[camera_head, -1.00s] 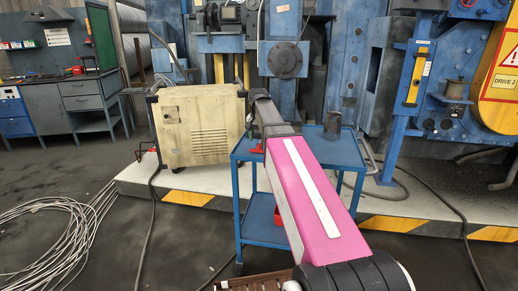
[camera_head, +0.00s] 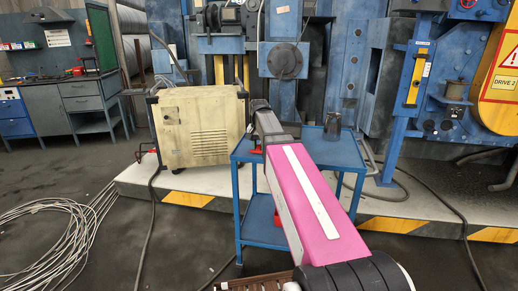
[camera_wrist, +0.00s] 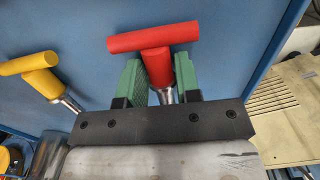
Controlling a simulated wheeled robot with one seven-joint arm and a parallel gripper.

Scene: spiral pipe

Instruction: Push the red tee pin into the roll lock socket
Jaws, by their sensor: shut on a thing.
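In the wrist view the red tee pin (camera_wrist: 153,39) has a thick red crossbar, a red stem and a metal shank. My gripper (camera_wrist: 158,72) has green fingers, one on each side of the stem, and is shut on it. The lower shank is mostly hidden behind the gripper body. A yellow tee pin (camera_wrist: 38,70) with a metal shank is at the left, apart from my gripper. In the head view my gripper is hidden by my arm. I cannot make out the roll lock socket in either view.
The blue cart (camera_head: 243,157) stands in front of the machine, with a dark metal cup (camera_head: 332,124) on top. A cream cabinet (camera_head: 198,125) stands to its left. Cables (camera_head: 62,235) lie on the floor at left. A yellow guard (camera_head: 497,75) is at far right.

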